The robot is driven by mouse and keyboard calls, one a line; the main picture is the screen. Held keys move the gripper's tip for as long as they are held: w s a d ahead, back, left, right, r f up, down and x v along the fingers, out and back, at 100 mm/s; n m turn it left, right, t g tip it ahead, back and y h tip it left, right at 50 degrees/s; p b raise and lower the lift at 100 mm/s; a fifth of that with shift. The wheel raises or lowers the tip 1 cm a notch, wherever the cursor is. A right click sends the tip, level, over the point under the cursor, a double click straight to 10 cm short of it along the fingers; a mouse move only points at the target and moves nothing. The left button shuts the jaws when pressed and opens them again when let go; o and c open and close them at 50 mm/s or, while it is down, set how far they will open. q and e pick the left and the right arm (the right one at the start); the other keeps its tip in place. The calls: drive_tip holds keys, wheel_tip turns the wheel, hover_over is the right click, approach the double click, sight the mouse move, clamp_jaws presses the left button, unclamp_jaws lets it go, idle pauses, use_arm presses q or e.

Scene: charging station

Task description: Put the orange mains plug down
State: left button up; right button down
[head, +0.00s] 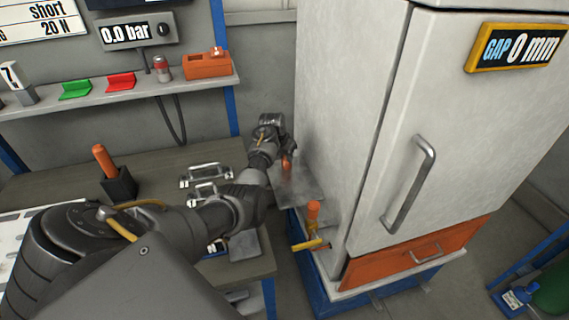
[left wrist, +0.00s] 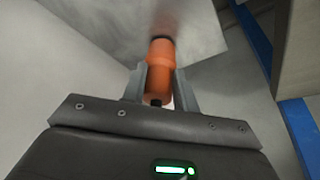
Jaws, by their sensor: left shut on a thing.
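The orange mains plug (head: 287,165) is between the fingers of my left gripper (head: 283,156), beside the left side of the white cabinet (head: 350,110). In the left wrist view, the plug (left wrist: 160,72) sits between both fingers of the shut gripper (left wrist: 160,88). The plug's far end meets, or is very close to, a grey metal plate (left wrist: 150,22); I cannot tell if it touches. The plate also shows in the head view (head: 299,188), jutting out beside the cabinet. My right gripper is not in view.
An orange-topped post (head: 313,212) and a yellow handle (head: 309,244) stand low beside the cabinet. The workbench (head: 190,160) at left holds a black holder (head: 119,184) with an orange handle. A shelf (head: 130,98) runs along the wall above the bench.

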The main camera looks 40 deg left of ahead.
use_arm(q)
drive_tip(key=shift+f, duration=0.1)
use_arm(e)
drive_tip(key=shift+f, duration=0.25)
use_arm(q)
drive_tip(key=shift+f, duration=0.15)
drive_tip(key=o, duration=1)
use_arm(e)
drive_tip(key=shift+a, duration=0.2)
use_arm(q)
drive_tip(key=shift+r+p, duration=0.35)
drive_tip(key=p+v, duration=1.1)
drive_tip(key=p, duration=0.5)
drive_tip(key=shift+s+r, duration=0.2)
drive_tip(key=shift+r, duration=0.05)
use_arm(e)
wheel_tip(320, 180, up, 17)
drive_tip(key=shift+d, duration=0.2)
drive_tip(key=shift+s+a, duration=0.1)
